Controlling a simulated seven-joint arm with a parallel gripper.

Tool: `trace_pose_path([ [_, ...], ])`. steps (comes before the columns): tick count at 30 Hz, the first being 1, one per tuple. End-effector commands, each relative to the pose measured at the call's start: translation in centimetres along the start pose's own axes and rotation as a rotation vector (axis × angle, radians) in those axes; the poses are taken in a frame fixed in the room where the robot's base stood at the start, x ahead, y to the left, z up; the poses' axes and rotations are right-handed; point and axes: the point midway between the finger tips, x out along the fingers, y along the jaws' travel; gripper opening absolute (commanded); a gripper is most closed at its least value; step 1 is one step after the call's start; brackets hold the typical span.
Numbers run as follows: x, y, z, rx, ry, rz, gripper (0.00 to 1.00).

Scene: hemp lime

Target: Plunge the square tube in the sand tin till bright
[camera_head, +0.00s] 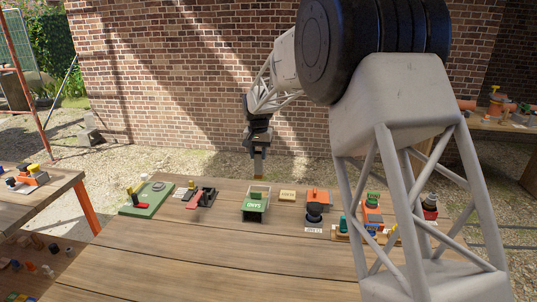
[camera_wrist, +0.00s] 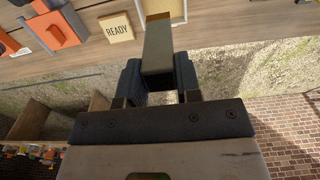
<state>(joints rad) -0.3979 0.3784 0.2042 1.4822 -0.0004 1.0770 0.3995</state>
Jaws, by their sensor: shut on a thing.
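My gripper (camera_head: 259,150) is shut on the grey square tube (camera_wrist: 163,48), which hangs below the fingers in the head view. The tube's far end has a dull orange-brown band. In the wrist view the tube sits between the two dark fingers (camera_wrist: 160,85) and points to the top of the picture. The green sand tin (camera_head: 256,206), labelled SAND, stands on the table. In the head view the tube's end shows above the tin, apart from it. A pale-rimmed box with a tan inside (camera_wrist: 200,12), probably the tin, is cut off at the wrist view's top edge.
Left stand a black-and-red fixture (camera_head: 201,197) and a green board (camera_head: 148,199). The near table top is clear.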

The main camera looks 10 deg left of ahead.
Motion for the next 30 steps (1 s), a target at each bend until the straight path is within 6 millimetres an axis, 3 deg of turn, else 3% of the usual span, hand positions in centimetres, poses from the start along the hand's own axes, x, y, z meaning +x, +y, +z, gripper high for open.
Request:
trace_pose_path([
  [17, -0.1, -0.2, 0.2, -0.001, 0.0, 0.0, 0.0],
  [30, 2.0, -0.2, 0.2, -0.001, 0.0, 0.0, 0.0],
])
